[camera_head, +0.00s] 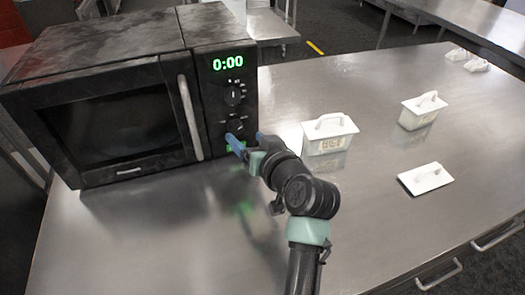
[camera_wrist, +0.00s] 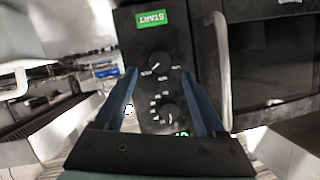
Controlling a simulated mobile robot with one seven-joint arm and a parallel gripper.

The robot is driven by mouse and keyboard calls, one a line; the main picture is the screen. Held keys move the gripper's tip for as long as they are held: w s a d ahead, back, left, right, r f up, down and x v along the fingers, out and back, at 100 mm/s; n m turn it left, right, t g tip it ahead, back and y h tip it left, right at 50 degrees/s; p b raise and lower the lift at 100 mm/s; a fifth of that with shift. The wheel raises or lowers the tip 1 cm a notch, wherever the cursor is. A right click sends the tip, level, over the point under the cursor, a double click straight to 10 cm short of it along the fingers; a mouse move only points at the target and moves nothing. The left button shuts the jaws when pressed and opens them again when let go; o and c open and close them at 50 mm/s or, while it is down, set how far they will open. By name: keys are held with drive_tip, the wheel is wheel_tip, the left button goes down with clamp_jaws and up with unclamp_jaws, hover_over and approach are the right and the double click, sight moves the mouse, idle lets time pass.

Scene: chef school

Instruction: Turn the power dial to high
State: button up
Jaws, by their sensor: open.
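The black microwave (camera_head: 118,85) stands at the left with its door shut and display at 0:00. Its right-hand panel carries an upper dial (camera_head: 233,95) and a lower dial (camera_head: 237,127). The labels are too small to tell which is the power dial. My gripper (camera_head: 248,140) is open in front of the panel's lower part, its blue fingers pointing at it. The wrist view is upside down: the lower dial (camera_wrist: 158,65) lies between my gripper's (camera_wrist: 158,75) fingertips. The upper dial (camera_wrist: 169,115) is nearer the gripper's base. Contact cannot be told.
The green START button (camera_wrist: 151,19) is below the lower dial. The silver door handle (camera_head: 190,117) is just left of the panel. White lidded containers (camera_head: 329,134) and a loose lid (camera_head: 425,178) lie right on the steel table (camera_head: 150,235). The table's front is clear.

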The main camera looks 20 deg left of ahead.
drive_tip(key=v, duration=0.8)
drive_tip(key=d+r+m+t+h+p, duration=0.1)
drive_tip(key=d+r+t+h+p, duration=0.2)
drive_tip(key=r, duration=1)
drive_tip(key=d+r+m+t+h+p, duration=0.15)
drive_tip(key=r+t, duration=0.35)
drive_tip(key=r, duration=0.8)
drive_tip(key=s+d+r+m+t+h+p, duration=0.1)
drive_tip(key=s+r+t, duration=0.3)
drive_tip(key=r, duration=0.7)
drive_tip(key=s+d+r+m+t+h+p, duration=0.1)
drive_tip(key=s+d+r+t+h, duration=0.3)
drive_tip(key=s+r, duration=0.4)
wheel_tip(320, 180, up, 4)
drive_tip(key=shift+s+d+r+m+t+p, duration=0.2)
drive_tip(key=shift+d+m+t+p, duration=0.15)
drive_tip(key=shift+p, duration=0.5)
drive_tip(key=shift+w+f, duration=0.1)
drive_tip(key=shift+w, duration=0.05)
